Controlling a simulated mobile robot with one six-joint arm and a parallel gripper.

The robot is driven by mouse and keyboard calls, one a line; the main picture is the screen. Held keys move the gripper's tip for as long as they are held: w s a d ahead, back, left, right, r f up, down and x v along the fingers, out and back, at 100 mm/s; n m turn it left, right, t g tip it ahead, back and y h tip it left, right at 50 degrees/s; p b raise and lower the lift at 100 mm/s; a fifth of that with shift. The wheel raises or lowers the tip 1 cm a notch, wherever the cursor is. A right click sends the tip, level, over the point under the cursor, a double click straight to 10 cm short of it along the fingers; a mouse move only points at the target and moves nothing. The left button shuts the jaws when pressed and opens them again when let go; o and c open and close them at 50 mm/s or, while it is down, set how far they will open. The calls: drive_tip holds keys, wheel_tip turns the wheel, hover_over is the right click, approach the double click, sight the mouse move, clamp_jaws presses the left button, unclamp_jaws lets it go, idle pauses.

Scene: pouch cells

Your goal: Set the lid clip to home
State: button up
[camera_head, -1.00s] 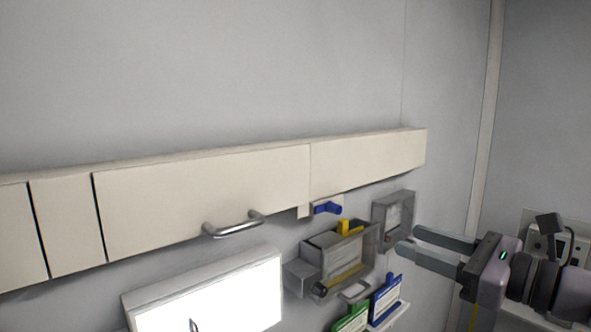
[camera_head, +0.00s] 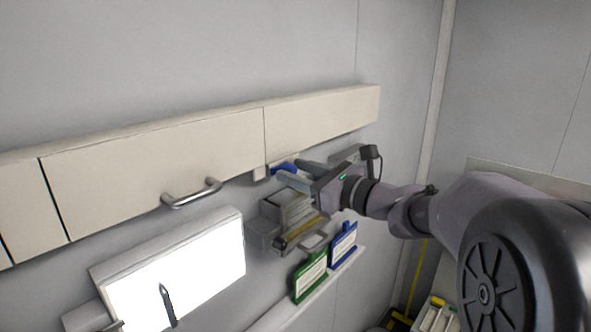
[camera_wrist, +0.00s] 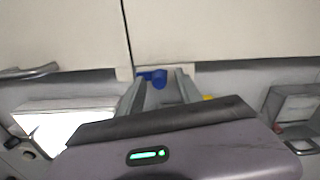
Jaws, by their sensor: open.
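A small blue clip-like lever, likely the lid clip (camera_head: 283,167), sits on a pale plate just under the lower edge of the cream cabinet front. In the wrist view the blue lever (camera_wrist: 156,77) shows between my two fingertips, with its left end near the left finger. My gripper (camera_head: 291,174) is open, its fingers reaching to the left toward the blue lever. Nothing is held. I cannot tell whether a finger touches the lever. My fingers partly cover the lever in the head view.
A grey box with a yellow-edged opening (camera_head: 290,205) is mounted just below my gripper. Green (camera_head: 310,276) and blue (camera_head: 343,243) cards stand on a ledge below. The cabinet panel (camera_head: 160,160) with a metal handle (camera_head: 193,194) runs left; a bright screen (camera_head: 180,275) is below.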

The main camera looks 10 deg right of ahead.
drive_tip(key=shift+s, duration=0.1)
clamp_jaws()
idle(1.2)
